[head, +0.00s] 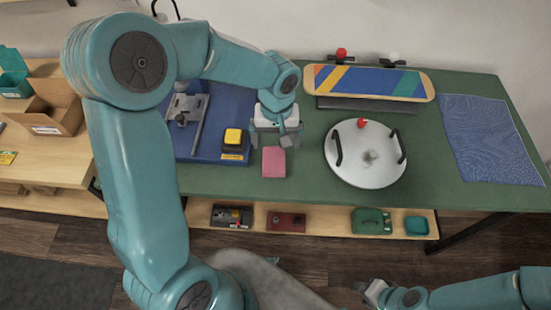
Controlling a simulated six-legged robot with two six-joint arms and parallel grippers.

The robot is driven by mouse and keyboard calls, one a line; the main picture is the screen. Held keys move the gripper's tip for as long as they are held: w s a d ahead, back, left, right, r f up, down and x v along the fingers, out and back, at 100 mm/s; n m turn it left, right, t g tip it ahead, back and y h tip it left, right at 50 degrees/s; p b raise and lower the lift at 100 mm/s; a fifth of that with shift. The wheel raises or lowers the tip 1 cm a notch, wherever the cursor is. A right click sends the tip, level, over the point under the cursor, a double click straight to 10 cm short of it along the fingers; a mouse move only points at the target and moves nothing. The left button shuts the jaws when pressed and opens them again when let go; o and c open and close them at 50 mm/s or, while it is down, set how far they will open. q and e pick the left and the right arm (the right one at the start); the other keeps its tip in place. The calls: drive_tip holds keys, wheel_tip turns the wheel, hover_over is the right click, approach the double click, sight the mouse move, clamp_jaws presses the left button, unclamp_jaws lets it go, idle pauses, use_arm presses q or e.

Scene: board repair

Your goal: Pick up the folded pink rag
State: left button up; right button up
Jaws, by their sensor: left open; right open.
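The folded pink rag (274,162) lies on the green workbench top (310,187), near its front edge, just right of the blue mat. My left gripper (277,140) points down just behind the rag, close to its far edge. It is open, with nothing seen between its fingers. Whether the fingers touch the rag is hard to tell. My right gripper (370,292) is low at the bottom of the view, in front of the bench and far from the rag. It is open and holds nothing that I can see.
A round white disc (365,172) with black handles is right. A striped skateboard deck (370,82) stands behind. A lower shelf (330,228) holds boxes. Bench between rag and disc is clear.

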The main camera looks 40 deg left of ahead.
sight(274, 159)
use_arm(q)
drive_tip(key=shift+s+f, duration=0.25)
drive_tip(key=shift+f, duration=0.25)
drive_tip(key=shift+s+f, duration=0.2)
drive_tip(key=shift+f, duration=0.3)
drive_tip(key=f, duration=0.5)
drive_tip(key=shift+a+f, duration=0.15)
drive_tip(key=shift+a, duration=0.15)
drive_tip(key=shift+w+f, duration=0.15)
drive_tip(key=shift+f, duration=0.1)
drive_tip(key=c, duration=1.1)
